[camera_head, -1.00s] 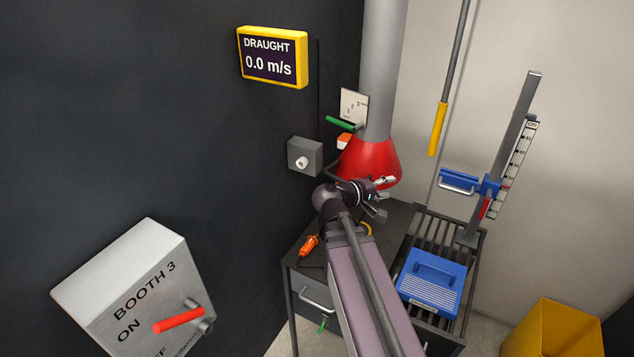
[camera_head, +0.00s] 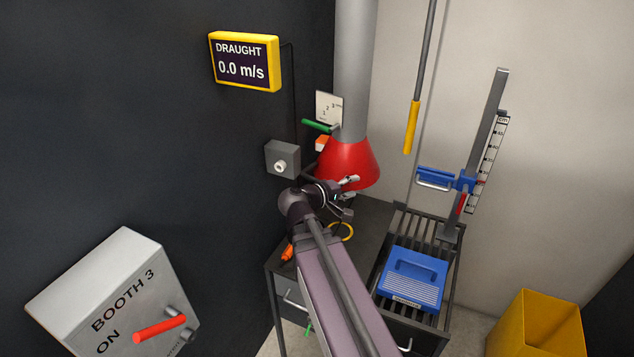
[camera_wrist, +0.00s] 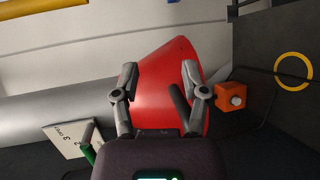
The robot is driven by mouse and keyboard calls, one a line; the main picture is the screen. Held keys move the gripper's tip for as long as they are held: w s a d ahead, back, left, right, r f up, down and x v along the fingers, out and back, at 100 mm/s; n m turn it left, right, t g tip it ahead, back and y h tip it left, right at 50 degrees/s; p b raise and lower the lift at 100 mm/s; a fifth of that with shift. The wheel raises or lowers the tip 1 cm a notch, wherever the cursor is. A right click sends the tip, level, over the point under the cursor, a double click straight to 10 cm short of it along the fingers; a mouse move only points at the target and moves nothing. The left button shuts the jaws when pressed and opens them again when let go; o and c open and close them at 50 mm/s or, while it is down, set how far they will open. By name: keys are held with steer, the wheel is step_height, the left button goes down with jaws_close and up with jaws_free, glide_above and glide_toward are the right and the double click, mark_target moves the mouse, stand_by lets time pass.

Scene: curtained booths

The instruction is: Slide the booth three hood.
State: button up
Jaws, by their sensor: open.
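The hood is a red cone (camera_head: 347,162) at the lower end of a grey vertical duct (camera_head: 357,70), above a dark bench at the back. In the wrist view the red hood (camera_wrist: 165,75) lies straight ahead, just beyond my fingers. A dark bar (camera_wrist: 180,105) shows between the fingers against the red. My gripper (camera_head: 347,196) is open, in front of and slightly below the hood. In the wrist view my gripper (camera_wrist: 158,72) has its two fingers apart; whether either touches the hood or bar I cannot tell.
A green lever (camera_head: 317,126) is beside the duct by a numbered plate (camera_head: 328,107). A grey box with a knob (camera_head: 282,160) is on the dark wall. A blue block (camera_head: 412,278) lies on the slatted rack. The booth 3 switch box (camera_head: 100,295) is front left; the draught display (camera_head: 244,62) reads 0.0 m/s.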

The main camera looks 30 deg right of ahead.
steer(key=w+a+f+h+b, duration=0.1)
steer(key=w+a+f+b, duration=0.2)
steer(key=w+a+b, duration=0.15)
steer(key=m+g+h+b, duration=0.1)
steer(key=m+h+b, duration=0.1)
steer(key=h+b, duration=0.3)
glide_toward(317, 179)
steer(key=shift+w+d+r+y+b, duration=0.1)
steer(key=shift+d+r+y+b, duration=0.1)
steer(key=shift+d+y, duration=0.25)
steer(key=shift+w+d+r+y+b, duration=0.15)
steer(key=shift+d+r+y, duration=0.1)
steer(key=shift+d, duration=0.35)
steer(key=shift+s+d+g, duration=0.1)
steer(key=shift+g, duration=0.3)
steer(key=shift+w+d+r+p, duration=0.1)
steer(key=shift+d+r+p, duration=0.1)
steer(key=shift+d, duration=1)
steer(key=shift+w+d+r+p, duration=0.1)
steer(key=shift+d+r+p, duration=0.15)
steer(key=shift+d, duration=1)
steer(key=shift+d+r+p, duration=0.2)
steer(key=shift+d, duration=1)
steer(key=shift+c, duration=0.2)
